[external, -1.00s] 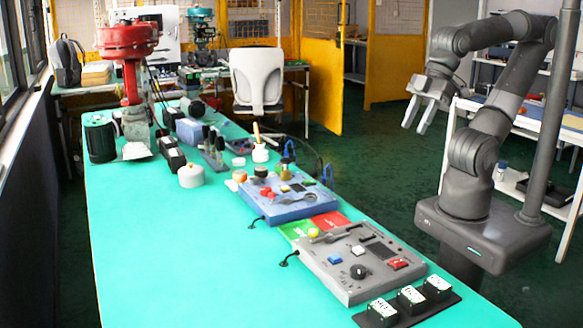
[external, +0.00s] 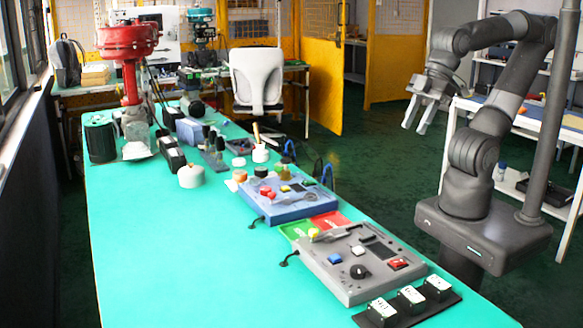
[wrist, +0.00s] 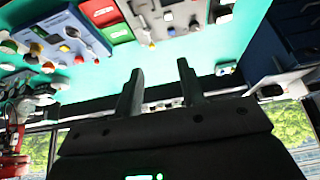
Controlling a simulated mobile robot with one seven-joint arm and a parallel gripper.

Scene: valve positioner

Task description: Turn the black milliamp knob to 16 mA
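A round black knob (external: 359,271) stands on the grey control box (external: 345,291) at the near right of the green table. Its pointer setting is too small to read, and I cannot read any milliamp marks. My gripper (external: 415,116) hangs in the air to the right of the table, well apart from the knob, with its fingers apart and empty. In the wrist view the two dark fingers (wrist: 160,82) are spread with nothing between them, and the grey box (wrist: 150,20) shows beyond them at the top.
A blue control box (external: 290,211) with knobs sits behind the grey box, with red and green cards (external: 329,219) between. Several black blocks with white labels (external: 411,297) stand in front. A red-topped valve (external: 128,42) stands far left. The table's left-middle is clear.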

